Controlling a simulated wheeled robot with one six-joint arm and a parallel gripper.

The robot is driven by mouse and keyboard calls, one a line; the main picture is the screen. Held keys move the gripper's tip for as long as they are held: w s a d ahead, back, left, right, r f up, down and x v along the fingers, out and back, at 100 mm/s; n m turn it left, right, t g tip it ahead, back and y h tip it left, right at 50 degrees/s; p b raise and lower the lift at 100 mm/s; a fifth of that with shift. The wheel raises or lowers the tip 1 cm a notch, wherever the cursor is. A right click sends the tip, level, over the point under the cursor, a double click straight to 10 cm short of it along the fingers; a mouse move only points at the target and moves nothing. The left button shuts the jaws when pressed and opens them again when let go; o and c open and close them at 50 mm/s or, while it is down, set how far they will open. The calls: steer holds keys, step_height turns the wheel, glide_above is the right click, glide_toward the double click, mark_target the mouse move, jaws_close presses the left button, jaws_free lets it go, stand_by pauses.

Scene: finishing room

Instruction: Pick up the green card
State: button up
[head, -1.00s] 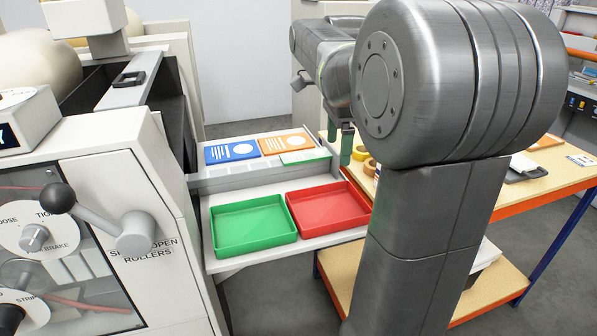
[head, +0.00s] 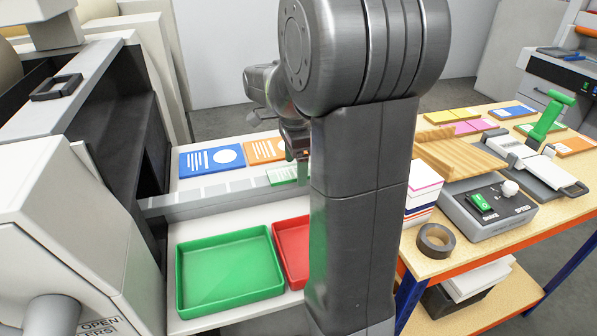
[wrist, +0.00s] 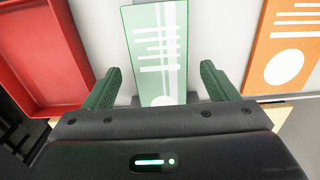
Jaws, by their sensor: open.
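The green card (wrist: 158,50) with white print lies on the pale shelf, and its near part shows between the fingers of my gripper (wrist: 157,88) in the wrist view. The fingers are open, one on each side of the card, and I cannot tell their height above it. In the head view the green card (head: 284,174) shows at the right end of the row of cards. My gripper (head: 300,160) is close over its right end there, partly hidden by my arm.
A blue card (head: 212,160) and an orange card (head: 264,150) lie beside the green one. A green tray (head: 230,270) and a red tray (head: 292,250) sit in front. A table (head: 470,255) with tape and cards stands right.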

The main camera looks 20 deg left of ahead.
steer(key=shift+f, duration=0.1)
steer(key=c, duration=1.1)
steer(key=shift+o, duration=0.2)
